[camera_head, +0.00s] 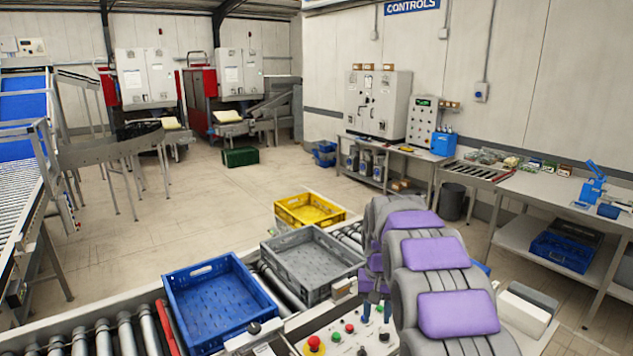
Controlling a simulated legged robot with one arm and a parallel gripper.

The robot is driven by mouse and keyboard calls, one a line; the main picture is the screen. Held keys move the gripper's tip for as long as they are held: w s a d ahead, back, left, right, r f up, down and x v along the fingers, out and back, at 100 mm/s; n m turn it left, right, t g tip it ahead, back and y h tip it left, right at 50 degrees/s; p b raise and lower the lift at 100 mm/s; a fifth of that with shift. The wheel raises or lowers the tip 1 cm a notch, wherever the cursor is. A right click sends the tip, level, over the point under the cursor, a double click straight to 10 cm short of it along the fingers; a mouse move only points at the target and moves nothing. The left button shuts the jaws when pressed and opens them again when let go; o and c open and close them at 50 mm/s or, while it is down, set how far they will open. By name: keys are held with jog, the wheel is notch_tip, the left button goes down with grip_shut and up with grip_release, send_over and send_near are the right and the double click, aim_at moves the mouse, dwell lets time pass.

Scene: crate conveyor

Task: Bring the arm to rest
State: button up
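My arm, with grey links and purple pads, rises at the lower right in the head view and folds over the control panel (340,336). My gripper (377,311) hangs down beside the arm, just above the panel, partly hidden by the arm links. Its two dark fingers look apart, with nothing seen between them. All three look empty.
The roller conveyor (103,337) runs along the front. The panel carries a red button (314,344) and several small knobs. A workbench (540,192) stands at the right, with a dark bin (453,201) beside it. A green crate (240,156) sits on open floor behind.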

jog(key=s+r+b, duration=0.2)
jog(key=s+r, duration=0.1)
jog(key=s, duration=1.6)
jog(key=s+f+b, duration=0.1)
jog(key=s+f, duration=0.2)
jog(key=s, duration=0.9)
jog(key=s+f+n+g+b, duration=0.1)
jog(key=s+f, duration=0.2)
jog(key=s, duration=0.9)
jog(key=shift+a+n, duration=0.2)
jog(key=shift+n, duration=0.1)
jog(key=shift+w+f, duration=0.1)
